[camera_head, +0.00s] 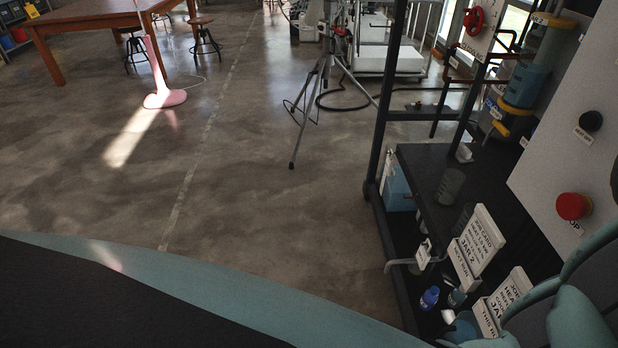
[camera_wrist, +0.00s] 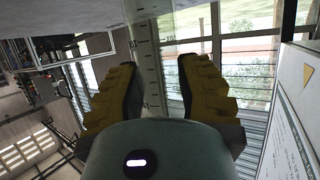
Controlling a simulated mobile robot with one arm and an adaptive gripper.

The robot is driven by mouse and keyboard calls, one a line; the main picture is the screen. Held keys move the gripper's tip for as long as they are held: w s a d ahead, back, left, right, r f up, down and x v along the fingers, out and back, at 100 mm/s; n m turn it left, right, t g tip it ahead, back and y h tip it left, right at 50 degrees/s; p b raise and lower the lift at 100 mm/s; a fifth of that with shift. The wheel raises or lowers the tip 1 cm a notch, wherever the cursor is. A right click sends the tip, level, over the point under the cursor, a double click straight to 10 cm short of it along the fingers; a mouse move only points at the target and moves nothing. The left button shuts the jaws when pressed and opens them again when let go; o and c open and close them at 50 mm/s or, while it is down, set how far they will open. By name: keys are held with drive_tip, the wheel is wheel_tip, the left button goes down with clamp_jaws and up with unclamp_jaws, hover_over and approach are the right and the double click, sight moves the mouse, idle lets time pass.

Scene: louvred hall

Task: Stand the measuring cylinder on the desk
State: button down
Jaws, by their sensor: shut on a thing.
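In the wrist view my gripper (camera_wrist: 156,80) has its two yellow-and-black fingers on either side of a clear, upright-looking tube with graduation marks, which looks like the measuring cylinder (camera_wrist: 148,60). The fingers are shut on it; its ends are not clearly seen. My gripper and the cylinder do not show in the head view. A brown wooden table (camera_head: 95,17), which may be the desk, stands at the far upper left of the head view, with only part of its top in view.
A black rack with a shelf (camera_head: 425,165) stands on the right, holding a dark jar (camera_head: 450,186), signs (camera_head: 480,240) and a blue bottle (camera_head: 429,298). A tripod (camera_head: 310,95), pink stand (camera_head: 164,98) and stools (camera_head: 203,35) stand on the floor. The middle floor is clear.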

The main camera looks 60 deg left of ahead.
drive_tip(key=shift+f, duration=0.15)
drive_tip(key=c, duration=0.7)
unclamp_jaws()
